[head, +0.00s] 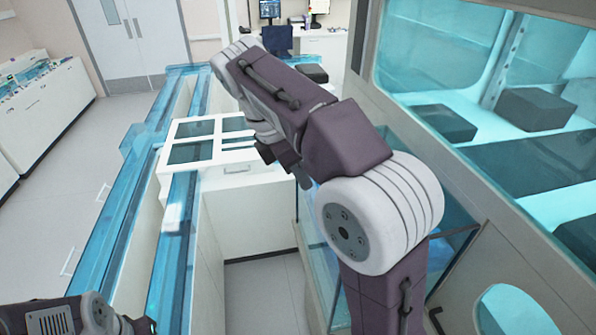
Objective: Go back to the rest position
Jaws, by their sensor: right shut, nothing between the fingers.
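My right arm rises from the lower right, bends at a large white joint and reaches up and left across the middle of the view. Its dark right gripper (303,179) hangs below the forearm, above the floor gap between the white bench and the glass-walled case. It is shut and holds nothing. Only a purple and grey piece of my left arm shows at the lower left edge; its gripper fingers are not visible. The blue clear tube track (119,214) runs along white benches on the left, apart from my right gripper.
A white unit with dark windows (191,153) stands beside the track. A glass-walled case (312,245) is close behind my right arm. A large cabinet with teal windows (425,50) fills the right. Open floor (60,210) lies at left; a double door (130,40) is at the back.

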